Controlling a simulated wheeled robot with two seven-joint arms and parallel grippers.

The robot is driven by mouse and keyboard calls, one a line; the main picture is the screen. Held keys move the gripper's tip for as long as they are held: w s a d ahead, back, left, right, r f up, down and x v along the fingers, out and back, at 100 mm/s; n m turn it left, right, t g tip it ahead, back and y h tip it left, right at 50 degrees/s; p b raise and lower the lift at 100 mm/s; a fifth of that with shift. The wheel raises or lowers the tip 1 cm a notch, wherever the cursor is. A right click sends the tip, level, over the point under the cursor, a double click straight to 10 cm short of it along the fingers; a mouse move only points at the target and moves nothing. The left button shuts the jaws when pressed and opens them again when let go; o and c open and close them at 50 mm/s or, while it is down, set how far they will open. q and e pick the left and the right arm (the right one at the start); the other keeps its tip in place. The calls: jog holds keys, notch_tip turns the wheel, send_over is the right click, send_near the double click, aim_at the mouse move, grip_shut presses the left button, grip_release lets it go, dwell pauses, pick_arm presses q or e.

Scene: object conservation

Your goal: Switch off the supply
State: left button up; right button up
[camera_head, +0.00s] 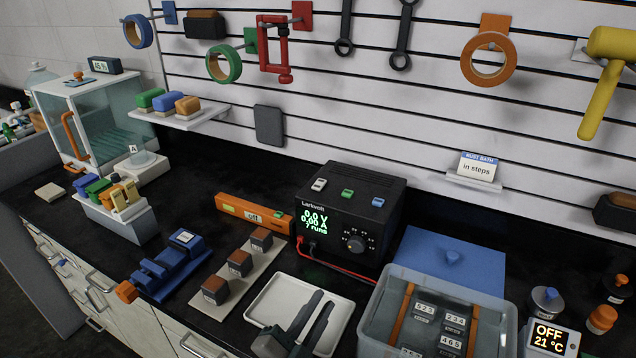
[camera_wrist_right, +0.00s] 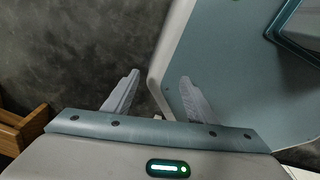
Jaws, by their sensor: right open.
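The black power supply (camera_head: 347,205) stands against the back of the bench. Its green display reads 0.0 V, 0.00 A and "7 runs". A grey, a green (camera_head: 347,194) and a blue button sit on top, with a knob (camera_head: 354,244) and red and black leads in front. An orange bar (camera_head: 236,208) beside it on the left shows "off" and has a green switch. My right gripper (camera_wrist_right: 159,78) is open and empty in the right wrist view; the supply is not seen there.
The white tray (camera_head: 264,299) lies before the supply. A board with several brown-topped blocks (camera_head: 240,262) and a blue vise (camera_head: 168,268) are left of it. A clear tub (camera_head: 376,318) with labelled pieces and a blue lid (camera_head: 430,264) are right. A wall shelf holds a "in steps" card (camera_head: 478,168).

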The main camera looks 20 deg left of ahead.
pick_arm(q)
jog(key=shift+w+a+r, duration=0.1)
jog(key=shift+w, duration=0.15)
grip_shut()
jog(key=w+a+r+n+g+b, duration=0.1)
jog(key=w+a+r+n+b, duration=0.2)
jog(key=w+a+r+n, duration=0.5)
jog(key=w+a+r, duration=0.5)
jog(key=w+r, duration=0.2)
jog(key=r, duration=0.1)
jog(key=shift+w+a+n, duration=0.2)
jog(key=shift+n, duration=0.2)
pick_arm(e)
jog(key=w+a+f+t, duration=0.1)
jog(key=w+a+f, duration=0.1)
jog(key=w, duration=0.3)
jog(key=shift+w+a+t, duration=0.15)
jog(key=shift+w+t, duration=0.05)
jog(key=shift+t, duration=0.1)
jog(key=shift+s, duration=0.1)
pick_arm(q)
jog(key=shift+w, duration=0.15)
